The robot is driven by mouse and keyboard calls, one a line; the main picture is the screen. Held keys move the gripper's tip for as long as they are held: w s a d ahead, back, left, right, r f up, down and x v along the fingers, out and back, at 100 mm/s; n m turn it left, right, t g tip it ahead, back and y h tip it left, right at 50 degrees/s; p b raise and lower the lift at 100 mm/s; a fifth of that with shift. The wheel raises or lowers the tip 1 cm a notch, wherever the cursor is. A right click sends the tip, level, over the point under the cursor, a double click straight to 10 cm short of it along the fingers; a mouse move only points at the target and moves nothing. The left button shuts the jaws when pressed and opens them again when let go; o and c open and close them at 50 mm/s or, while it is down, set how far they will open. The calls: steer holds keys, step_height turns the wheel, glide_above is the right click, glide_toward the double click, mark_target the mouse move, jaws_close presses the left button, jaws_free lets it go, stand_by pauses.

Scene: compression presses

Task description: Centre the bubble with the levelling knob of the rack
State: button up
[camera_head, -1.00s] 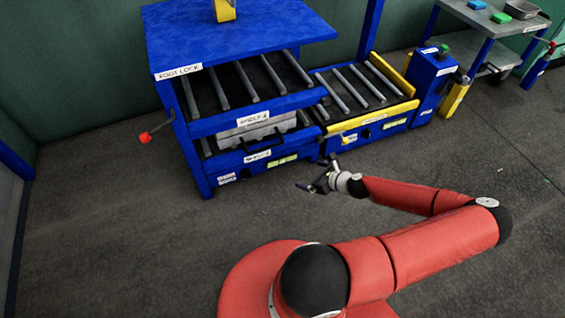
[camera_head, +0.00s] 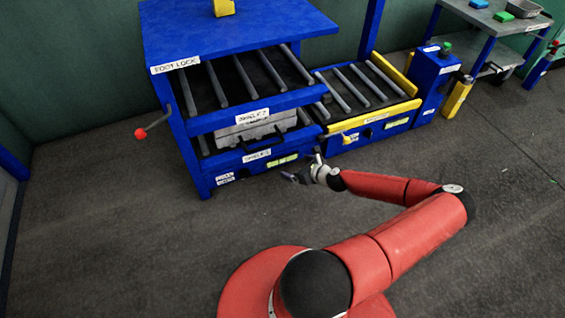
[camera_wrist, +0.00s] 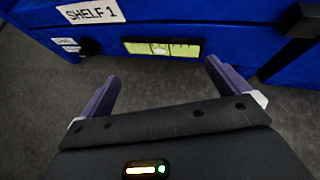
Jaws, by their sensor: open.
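The blue rack (camera_head: 240,28) stands at the upper left in the head view. A yellow-green bubble level (camera_wrist: 162,48) is on its lower front, right of the "SHELF 1" label (camera_wrist: 92,11); it also shows in the head view (camera_head: 284,160). A pale bubble shows near the middle of the vial, but its exact centring is too small to judge. A dark round knob (camera_wrist: 89,47) sits left of the level, beside a small label. My gripper (camera_wrist: 164,86) is open and empty, its purple fingers apart below the level. In the head view my gripper (camera_head: 300,170) is before the rack's lower right front.
A grey case (camera_head: 248,133) lies on the rack's lower shelf. A red-ended lever (camera_head: 141,133) sticks out at the left. A yellow-edged roller conveyor (camera_head: 370,120) adjoins the right side. The grey floor (camera_head: 120,240) in front is clear.

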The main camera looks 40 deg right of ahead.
stand_by(0.4)
steer(key=a+p+v, duration=0.1)
steer(key=p+v, duration=0.2)
steer(key=v, duration=0.7)
steer(key=shift+d, duration=0.5)
